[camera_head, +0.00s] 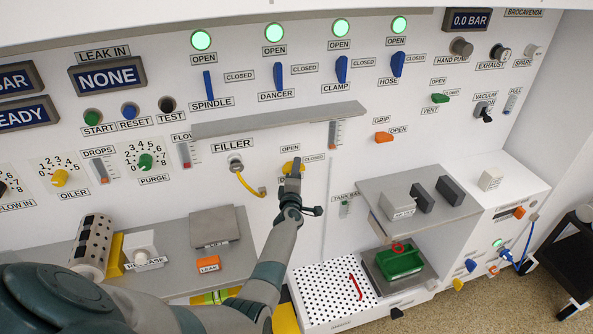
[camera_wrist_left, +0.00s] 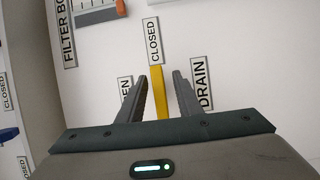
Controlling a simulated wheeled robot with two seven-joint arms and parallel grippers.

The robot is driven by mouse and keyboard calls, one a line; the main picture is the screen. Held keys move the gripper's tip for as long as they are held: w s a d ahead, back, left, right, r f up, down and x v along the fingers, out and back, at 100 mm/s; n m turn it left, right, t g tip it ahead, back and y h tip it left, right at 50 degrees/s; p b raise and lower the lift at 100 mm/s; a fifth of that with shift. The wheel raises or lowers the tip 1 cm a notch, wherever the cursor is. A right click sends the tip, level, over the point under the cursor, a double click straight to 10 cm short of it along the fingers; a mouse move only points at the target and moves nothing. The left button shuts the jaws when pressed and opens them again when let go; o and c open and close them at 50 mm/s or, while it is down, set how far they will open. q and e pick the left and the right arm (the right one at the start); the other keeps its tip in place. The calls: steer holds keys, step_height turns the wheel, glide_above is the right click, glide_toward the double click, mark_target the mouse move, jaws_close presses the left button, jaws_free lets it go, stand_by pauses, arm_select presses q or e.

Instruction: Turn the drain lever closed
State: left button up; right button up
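The yellow drain lever (camera_head: 287,167) is on the upright white panel, mostly hidden behind my left gripper (camera_head: 295,168) in the head view. In the left wrist view the lever (camera_wrist_left: 157,80) is a straight yellow bar, with its end at the CLOSED label (camera_wrist_left: 153,40). The OPEN label is partly hidden behind the left finger, and the DRAIN label (camera_wrist_left: 202,84) is beside the right finger. My left gripper (camera_wrist_left: 160,78) is open, with one finger on each side of the bar and gaps visible. My right gripper is not in view.
A grey shelf (camera_head: 275,122) juts out above the lever. A grey shelf with blocks (camera_head: 375,190) and a green tray (camera_head: 399,263) are at the lower right.

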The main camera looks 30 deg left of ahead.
arm_select(q)
steer(key=p+v, duration=0.7)
steer(key=v, duration=1)
steer(key=shift+s, duration=0.2)
